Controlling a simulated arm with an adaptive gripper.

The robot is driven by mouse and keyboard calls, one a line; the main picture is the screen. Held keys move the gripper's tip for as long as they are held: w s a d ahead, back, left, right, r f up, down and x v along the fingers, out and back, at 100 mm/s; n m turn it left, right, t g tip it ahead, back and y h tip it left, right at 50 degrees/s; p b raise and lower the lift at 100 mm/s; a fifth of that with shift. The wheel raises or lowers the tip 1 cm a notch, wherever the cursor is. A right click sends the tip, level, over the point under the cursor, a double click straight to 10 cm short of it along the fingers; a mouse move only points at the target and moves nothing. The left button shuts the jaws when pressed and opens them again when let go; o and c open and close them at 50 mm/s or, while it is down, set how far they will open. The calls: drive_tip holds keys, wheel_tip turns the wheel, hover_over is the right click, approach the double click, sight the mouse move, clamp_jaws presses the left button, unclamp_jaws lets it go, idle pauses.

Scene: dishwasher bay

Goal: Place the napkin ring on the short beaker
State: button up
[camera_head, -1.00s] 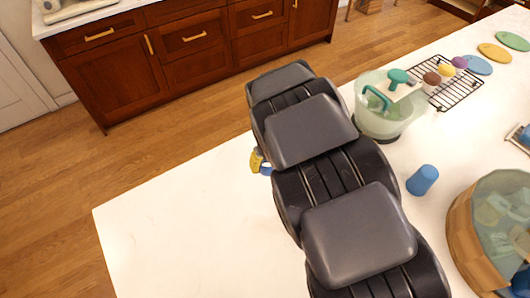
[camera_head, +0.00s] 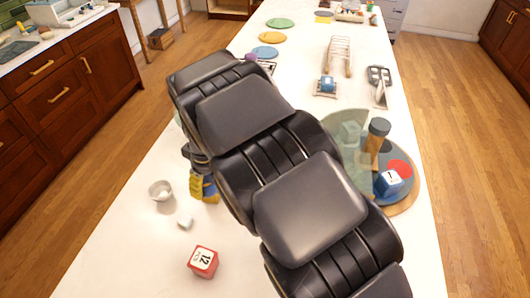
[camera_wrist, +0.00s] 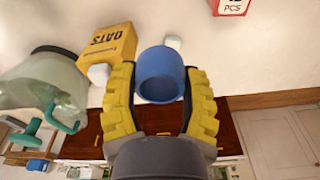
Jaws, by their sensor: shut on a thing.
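In the wrist view my gripper (camera_wrist: 160,68) has its yellow fingers closed on both sides of a hollow blue round piece (camera_wrist: 158,90), which I take to be the napkin ring. Its open end faces the camera. In the head view my gripper (camera_head: 203,187) is partly hidden behind my own arm and is above the left side of the white counter. A small whitish open-topped cup (camera_head: 160,190), possibly the short beaker, stands just left of the gripper, apart from it. I cannot be sure of its identity.
A small white block (camera_head: 185,222) and a red box marked 12 (camera_head: 203,262) lie nearer on the counter. In the wrist view a yellow oats carton (camera_wrist: 108,48) and a translucent green tub (camera_wrist: 45,80) stand at left. A round tray (camera_head: 407,203) is at right.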

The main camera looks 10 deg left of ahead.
drive_tip(key=w+d+r+m, duration=0.1)
drive_tip(key=w+d+r, duration=0.1)
drive_tip(key=w+d, duration=0.45)
drive_tip(key=w+d+r, duration=0.2)
drive_tip(key=w+d, duration=0.1)
drive_tip(key=d, duration=0.6)
drive_tip(key=w+a+f, duration=0.1)
drive_tip(key=w+f, duration=0.2)
drive_tip(key=w, duration=0.1)
drive_tip(key=w+a+f, duration=0.2)
drive_tip(key=w+f, duration=0.1)
drive_tip(key=w, duration=0.1)
drive_tip(key=w+a+f, duration=0.1)
drive_tip(key=w+f, duration=0.1)
drive_tip(key=w, duration=0.2)
drive_tip(key=shift+w+a+f, duration=0.2)
drive_tip(key=shift+w+f, duration=0.1)
drive_tip(key=shift+f, duration=0.1)
drive_tip(key=shift+w+a+f, duration=0.1)
drive_tip(key=shift+w+f, duration=0.15)
drive_tip(key=shift+f, duration=0.15)
wheel_tip(320, 180, down, 3)
drive_tip(key=shift+f, duration=0.1)
drive_tip(key=o, duration=0.9)
